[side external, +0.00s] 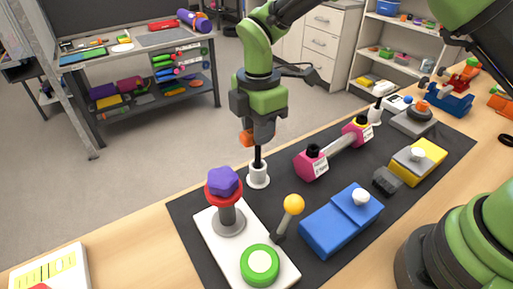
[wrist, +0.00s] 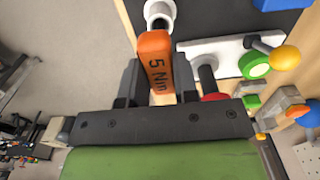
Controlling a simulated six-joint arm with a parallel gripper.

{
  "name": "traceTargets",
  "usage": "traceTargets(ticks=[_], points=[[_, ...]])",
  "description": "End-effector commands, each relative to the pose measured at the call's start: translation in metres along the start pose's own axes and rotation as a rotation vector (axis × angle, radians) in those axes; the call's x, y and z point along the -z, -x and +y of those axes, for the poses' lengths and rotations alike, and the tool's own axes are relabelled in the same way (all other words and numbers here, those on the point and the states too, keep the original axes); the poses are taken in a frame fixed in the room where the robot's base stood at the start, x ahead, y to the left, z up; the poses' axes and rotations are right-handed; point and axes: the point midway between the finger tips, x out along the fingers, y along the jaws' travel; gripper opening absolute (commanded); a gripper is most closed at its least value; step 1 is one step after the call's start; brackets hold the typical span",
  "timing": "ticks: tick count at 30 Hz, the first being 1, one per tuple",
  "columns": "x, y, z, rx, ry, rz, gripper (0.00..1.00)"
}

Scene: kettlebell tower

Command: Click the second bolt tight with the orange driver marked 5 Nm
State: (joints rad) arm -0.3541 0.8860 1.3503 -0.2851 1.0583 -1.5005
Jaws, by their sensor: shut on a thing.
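My gripper (side external: 262,132) points down and is shut on the orange driver (side external: 247,138). In the wrist view the orange driver (wrist: 156,65) sits between the two dark fingers, and "5 Nm" reads on its handle. Its black shaft (side external: 258,157) runs down to a white cup-like holder (side external: 258,178); I cannot tell whether the tip is inside or just above it. The holder's ring (wrist: 160,12) also shows beyond the handle. A pink-ended dumbbell piece (side external: 337,147) lies right of the driver. Black bolt-like heads (side external: 313,151) (side external: 361,121) top its two ends.
A white base (side external: 276,272) with a purple-topped red post (side external: 224,183) and green button stands close left. A yellow-knobbed lever (side external: 293,205) and blue box (side external: 341,222) stand in front. Another white holder (side external: 375,116) is at the mat's back right.

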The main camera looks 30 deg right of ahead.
Motion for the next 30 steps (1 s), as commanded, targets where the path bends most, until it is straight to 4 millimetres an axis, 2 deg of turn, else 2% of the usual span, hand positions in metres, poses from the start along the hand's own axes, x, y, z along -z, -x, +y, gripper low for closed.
traceTargets(ticks=[16, 26, 27, 30], points=[[0.000, 0.040, 0.000, -0.001, 0.001, 0.001, 0.00], [0.000, 0.044, 0.000, 0.000, 0.000, 0.000, 0.00], [0.000, 0.044, 0.000, 0.000, 0.000, 0.000, 0.26], [0.000, 0.044, 0.000, 0.000, 0.000, 0.000, 0.03]])
